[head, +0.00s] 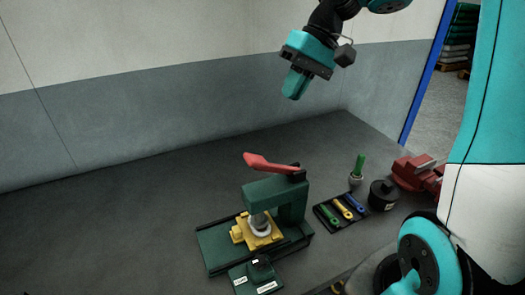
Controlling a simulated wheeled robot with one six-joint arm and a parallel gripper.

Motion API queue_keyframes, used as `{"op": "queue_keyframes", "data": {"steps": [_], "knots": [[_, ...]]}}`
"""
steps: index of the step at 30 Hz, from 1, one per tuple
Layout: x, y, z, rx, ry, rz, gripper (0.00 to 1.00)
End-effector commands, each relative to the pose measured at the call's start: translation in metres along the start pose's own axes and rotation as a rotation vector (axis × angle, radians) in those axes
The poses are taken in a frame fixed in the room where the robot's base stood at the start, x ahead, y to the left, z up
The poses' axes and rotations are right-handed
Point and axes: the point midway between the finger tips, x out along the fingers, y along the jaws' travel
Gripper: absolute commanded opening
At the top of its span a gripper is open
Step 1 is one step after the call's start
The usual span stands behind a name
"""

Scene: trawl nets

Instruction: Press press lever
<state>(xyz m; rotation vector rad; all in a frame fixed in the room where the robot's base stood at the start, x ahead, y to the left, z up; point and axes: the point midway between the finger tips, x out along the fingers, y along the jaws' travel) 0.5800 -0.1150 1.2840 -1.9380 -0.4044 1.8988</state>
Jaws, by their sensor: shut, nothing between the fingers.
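The green press (291,206) stands on the dark work surface, right of the middle of the head view. Its red press lever (271,163) sticks out to the left from the top of the press and tilts slightly upward toward its free end. A yellow fixture (259,236) with a round grey part sits under the press head on a green base. My gripper (291,96) is shut and empty, pointing down. In the picture it shows above and a little right of the lever, clearly apart from it.
A dark tray (324,217) of coloured tools, a green-handled item in a small holder (356,178), a black round container (382,195) and a red vise (410,172) stand right of the press. A small green labelled block (262,269) is in front. The surface to the left is clear.

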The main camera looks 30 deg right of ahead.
Motion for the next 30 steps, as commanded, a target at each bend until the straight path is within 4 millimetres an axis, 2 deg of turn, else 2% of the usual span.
{"op": "queue_keyframes", "data": {"steps": [5,8,11,22,30], "knots": [[0.002,0.0,0.0,0.0,-0.001,0.0,0.0],[0.011,-0.001,0.0,0.0,-0.004,-0.002,0.0],[0.026,0.0,0.001,0.0,-0.006,-0.001,0.0],[0.102,-0.001,0.001,0.001,-0.008,0.0,0.0],[0.135,-0.001,0.001,0.0,-0.003,0.001,0.0]]}}
